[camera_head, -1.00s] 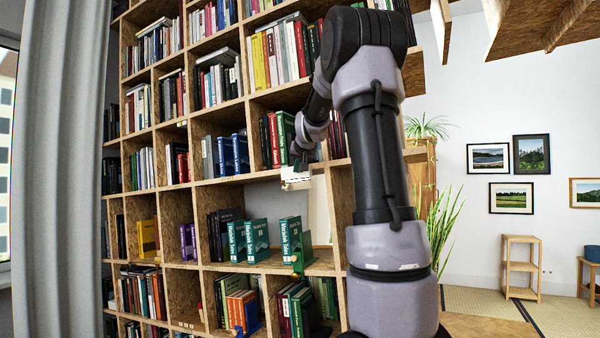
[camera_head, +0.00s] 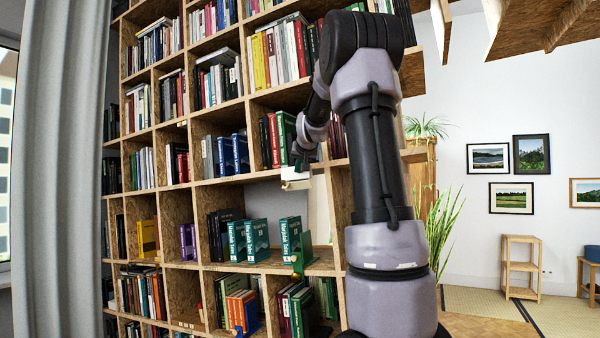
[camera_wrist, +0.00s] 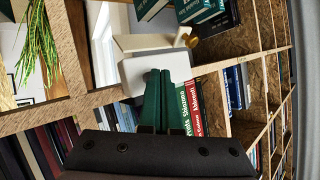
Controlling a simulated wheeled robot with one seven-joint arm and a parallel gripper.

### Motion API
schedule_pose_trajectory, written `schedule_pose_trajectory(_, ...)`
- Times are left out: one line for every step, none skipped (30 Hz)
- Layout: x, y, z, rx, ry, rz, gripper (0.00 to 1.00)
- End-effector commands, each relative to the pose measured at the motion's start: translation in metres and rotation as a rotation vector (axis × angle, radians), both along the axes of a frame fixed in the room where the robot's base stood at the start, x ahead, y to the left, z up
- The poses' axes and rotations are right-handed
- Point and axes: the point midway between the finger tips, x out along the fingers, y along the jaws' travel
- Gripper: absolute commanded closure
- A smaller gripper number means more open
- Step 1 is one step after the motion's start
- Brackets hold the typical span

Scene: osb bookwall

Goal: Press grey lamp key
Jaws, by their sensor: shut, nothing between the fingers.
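A small pale lamp (camera_wrist: 150,43) with a brass-coloured knob (camera_wrist: 192,40) shows in the wrist view, by the shelf edge. A light grey-white block on it (camera_wrist: 145,75) lies right at my fingertips; I cannot tell for sure whether this is the grey key, or whether the fingers touch it. My gripper (camera_wrist: 160,74) has its green fingers shut together with nothing between them. In the head view my gripper (camera_head: 298,164) is small and points down at the white lamp (camera_head: 295,175) in front of the bookshelf. The contact spot is partly hidden by the fingers.
The wooden bookshelf (camera_head: 222,182) stands close, filled with books. Green books (camera_head: 292,240) stand on the shelf below the lamp. A leafy plant (camera_head: 440,225) stands to the right of my arm. Open floor (camera_head: 475,301) lies at the right.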

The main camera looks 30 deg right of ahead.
Motion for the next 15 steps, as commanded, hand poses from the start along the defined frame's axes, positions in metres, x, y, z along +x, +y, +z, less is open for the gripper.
schedule_pose_trajectory(-0.0007, 0.0009, 0.0002, -0.001, 0.000, 0.000, 1.00)
schedule_pose_trajectory(-0.0013, 0.0016, 0.0003, 0.000, 0.000, 0.001, 1.00)
schedule_pose_trajectory(-0.0023, 0.0028, 0.0004, 0.000, 0.000, 0.001, 1.00)
schedule_pose_trajectory(-0.0032, 0.0037, 0.0006, 0.001, -0.001, 0.000, 1.00)
schedule_pose_trajectory(-0.0041, 0.0046, 0.0007, -0.001, -0.001, 0.001, 1.00)
schedule_pose_trajectory(-0.0050, 0.0056, 0.0009, 0.000, -0.001, 0.001, 1.00)
schedule_pose_trajectory(-0.0055, 0.0063, 0.0009, 0.001, -0.001, 0.000, 1.00)
schedule_pose_trajectory(-0.0057, 0.0066, 0.0009, 0.001, -0.001, -0.001, 1.00)
schedule_pose_trajectory(-0.0058, 0.0067, 0.0008, 0.000, -0.001, 0.000, 1.00)
schedule_pose_trajectory(-0.0058, 0.0066, 0.0007, 0.000, -0.001, 0.000, 1.00)
schedule_pose_trajectory(-0.0057, 0.0065, 0.0006, 0.000, -0.001, 0.000, 1.00)
schedule_pose_trajectory(-0.0058, 0.0066, 0.0005, 0.000, -0.001, 0.000, 1.00)
schedule_pose_trajectory(-0.0057, 0.0065, 0.0006, 0.000, -0.001, 0.000, 1.00)
schedule_pose_trajectory(-0.0057, 0.0066, 0.0006, 0.000, -0.001, 0.000, 1.00)
schedule_pose_trajectory(-0.0060, 0.0070, 0.0006, 0.000, -0.001, 0.000, 1.00)
